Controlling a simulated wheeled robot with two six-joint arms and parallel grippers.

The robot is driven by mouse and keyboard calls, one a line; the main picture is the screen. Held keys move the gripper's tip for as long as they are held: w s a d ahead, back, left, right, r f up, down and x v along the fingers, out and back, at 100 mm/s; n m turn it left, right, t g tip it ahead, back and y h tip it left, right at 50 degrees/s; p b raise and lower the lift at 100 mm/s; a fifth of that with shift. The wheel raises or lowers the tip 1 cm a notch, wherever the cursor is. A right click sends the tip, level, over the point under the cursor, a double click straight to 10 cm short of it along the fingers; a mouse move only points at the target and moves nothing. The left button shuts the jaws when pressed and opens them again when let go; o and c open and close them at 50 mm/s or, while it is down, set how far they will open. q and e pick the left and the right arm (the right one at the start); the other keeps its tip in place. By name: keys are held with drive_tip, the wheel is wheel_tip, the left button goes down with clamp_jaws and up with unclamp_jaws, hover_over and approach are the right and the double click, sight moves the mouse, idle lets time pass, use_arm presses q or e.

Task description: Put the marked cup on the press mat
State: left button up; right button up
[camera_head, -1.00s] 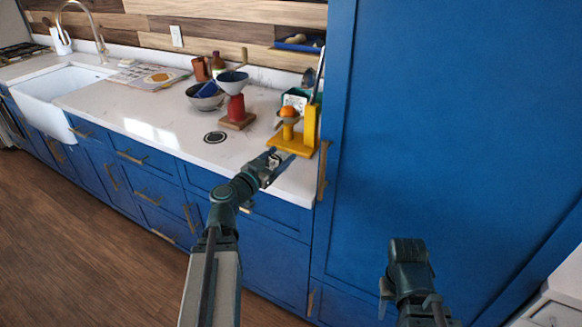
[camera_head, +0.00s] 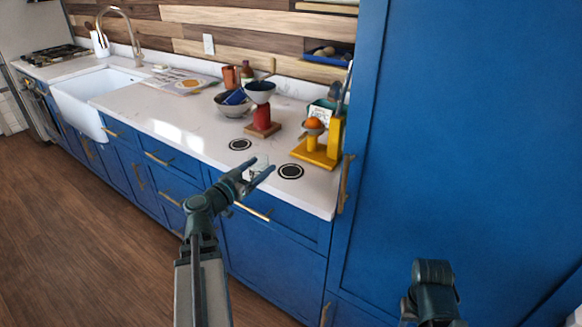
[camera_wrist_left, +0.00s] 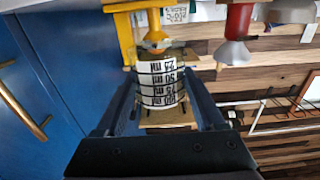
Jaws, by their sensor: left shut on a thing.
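The marked cup (camera_wrist_left: 163,85) is a clear cup with black bands and ml figures. In the left wrist view it stands between the two fingers of my left gripper (camera_wrist_left: 163,108), which is shut on it. In the head view the cup (camera_head: 259,163) is small and partly hidden by my left gripper (camera_head: 262,175), above the counter's front edge. Two dark round mats lie bare on the counter: one (camera_head: 290,171) in front of the yellow press (camera_head: 316,157), one (camera_head: 240,144) near the red stand. I cannot tell from labels which is the press mat. The cup is left of the nearer mat.
The yellow press carries an orange (camera_head: 314,123). Another bowl (camera_head: 232,106) stands behind left. A tall blue cabinet (camera_head: 455,130) bounds the right. My right arm shows at the lower right, its jaws unclear.

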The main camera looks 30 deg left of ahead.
use_arm(q)
drive_tip(key=w, duration=0.4)
drive_tip(key=w+d+f, duration=0.1)
drive_tip(key=w, duration=0.4)
drive_tip(key=w+d+b, duration=0.1)
drive_tip(key=w, duration=0.3)
drive_tip(key=shift+w+d+f, duration=0.1)
drive_tip(key=shift+w+f, duration=0.05)
drive_tip(key=shift+w, duration=0.65)
drive_tip(key=f+b, duration=0.1)
drive_tip(key=b, duration=0.1)
drive_tip(key=f+b, duration=0.1)
drive_tip(key=f, duration=0.1)
drive_tip(key=shift+s+f+b, duration=0.2)
drive_tip(key=shift+f+b, duration=0.1)
drive_tip(key=shift+b, duration=0.1)
drive_tip(key=shift+f, duration=0.15)
drive_tip(key=o, duration=1.4)
drive_tip(key=shift+c, duration=0.2)
drive_tip(key=shift+r, duration=0.2)
drive_tip(key=s, duration=1.2)
drive_tip(key=shift+a, duration=0.4)
